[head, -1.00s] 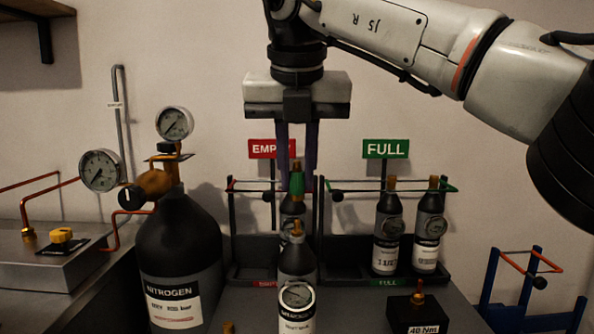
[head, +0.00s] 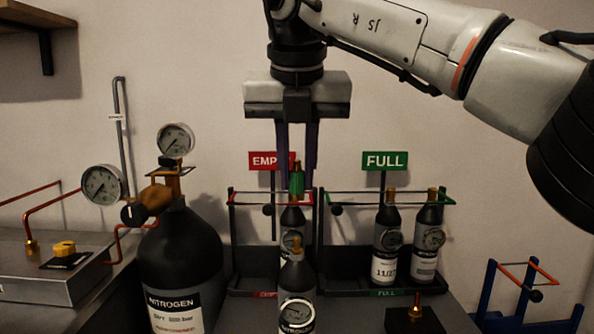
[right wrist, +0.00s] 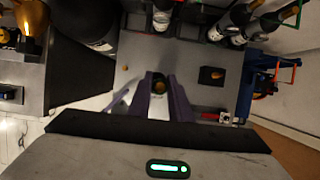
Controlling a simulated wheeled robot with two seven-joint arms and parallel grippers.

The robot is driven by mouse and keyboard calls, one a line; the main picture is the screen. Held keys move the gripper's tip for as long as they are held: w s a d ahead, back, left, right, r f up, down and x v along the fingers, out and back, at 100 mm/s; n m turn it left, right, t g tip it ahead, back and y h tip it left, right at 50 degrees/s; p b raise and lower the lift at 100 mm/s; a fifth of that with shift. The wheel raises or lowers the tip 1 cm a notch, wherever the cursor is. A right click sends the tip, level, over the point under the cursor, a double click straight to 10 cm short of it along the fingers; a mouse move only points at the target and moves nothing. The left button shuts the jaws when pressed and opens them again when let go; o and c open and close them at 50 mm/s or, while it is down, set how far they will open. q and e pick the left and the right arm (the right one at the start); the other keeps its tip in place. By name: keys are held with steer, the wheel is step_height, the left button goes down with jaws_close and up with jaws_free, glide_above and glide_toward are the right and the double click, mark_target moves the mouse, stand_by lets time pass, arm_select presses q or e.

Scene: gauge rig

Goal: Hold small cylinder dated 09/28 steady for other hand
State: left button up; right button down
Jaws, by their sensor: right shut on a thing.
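A small dark cylinder (head: 298,283) with a brass top stands upright in front of the racks. A round gauge covers part of its white label, and I cannot read a date on it. The gripper also shows in the right wrist view (right wrist: 160,88). Two more small cylinders (head: 387,220) (head: 427,222) stand in the FULL rack.
A large nitrogen cylinder (head: 180,262) with gauges stands at the left, beside a grey bench unit (head: 45,268). A black block (head: 414,319) with a brass fitting sits at the front right. A blue stand (head: 525,295) is at the far right.

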steer(key=shift+r+p, duration=1.95)
steer(key=shift+r, duration=0.35)
steer(key=shift+f, duration=0.1)
